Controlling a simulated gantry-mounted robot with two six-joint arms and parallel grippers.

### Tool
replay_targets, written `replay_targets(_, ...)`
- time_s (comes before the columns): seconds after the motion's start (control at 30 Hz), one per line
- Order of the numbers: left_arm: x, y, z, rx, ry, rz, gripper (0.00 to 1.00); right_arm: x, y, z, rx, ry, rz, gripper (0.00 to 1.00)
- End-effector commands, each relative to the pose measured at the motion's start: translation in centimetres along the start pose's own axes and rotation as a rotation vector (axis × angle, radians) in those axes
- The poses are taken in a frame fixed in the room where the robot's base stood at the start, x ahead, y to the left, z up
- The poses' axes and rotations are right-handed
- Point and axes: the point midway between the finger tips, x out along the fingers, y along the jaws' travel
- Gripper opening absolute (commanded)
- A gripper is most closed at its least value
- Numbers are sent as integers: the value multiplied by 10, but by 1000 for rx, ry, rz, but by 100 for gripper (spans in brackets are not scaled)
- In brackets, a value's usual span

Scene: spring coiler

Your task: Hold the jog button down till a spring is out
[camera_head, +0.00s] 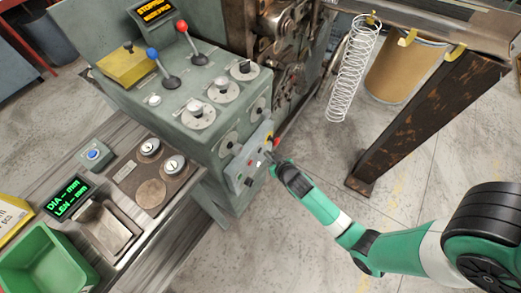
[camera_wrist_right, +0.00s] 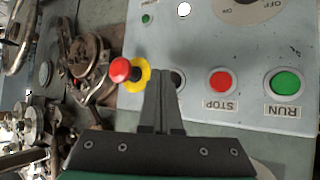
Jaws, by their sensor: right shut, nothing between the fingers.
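My right gripper (camera_head: 268,154) is at the button panel (camera_head: 241,178) on the front of the green-grey machine. In the right wrist view its fingers (camera_wrist_right: 166,74) are shut together and empty. The fingertips overlap a black button (camera_wrist_right: 179,79) on the panel and hide part of it and any label below. I cannot tell whether they touch it or press it in. A red STOP button (camera_wrist_right: 221,82) and a green RUN button (camera_wrist_right: 285,83) sit to its right. A white coil spring (camera_head: 352,70) hangs at the upper right. My left gripper is not in view.
A red mushroom button (camera_wrist_right: 120,70) with a yellow collar stands out just left of my fingers. An orange display (camera_head: 155,10) reads STOPPED. A green bin (camera_head: 45,262) and a green-lit readout (camera_head: 66,197) are at lower left. A rusty leg (camera_head: 425,125) stands right of the gripper.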

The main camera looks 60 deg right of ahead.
Motion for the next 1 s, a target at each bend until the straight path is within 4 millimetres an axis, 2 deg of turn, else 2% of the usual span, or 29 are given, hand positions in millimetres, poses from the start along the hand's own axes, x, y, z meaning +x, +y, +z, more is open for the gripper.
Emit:
replay_targets(0.17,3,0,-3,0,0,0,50,-5,3,2,0,-1,0,0)
replay_targets(0.6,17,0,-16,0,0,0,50,-34,24,23,1,-1,1,0)
replay_targets(1.0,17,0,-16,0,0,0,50,-35,25,26,0,0,0,0)
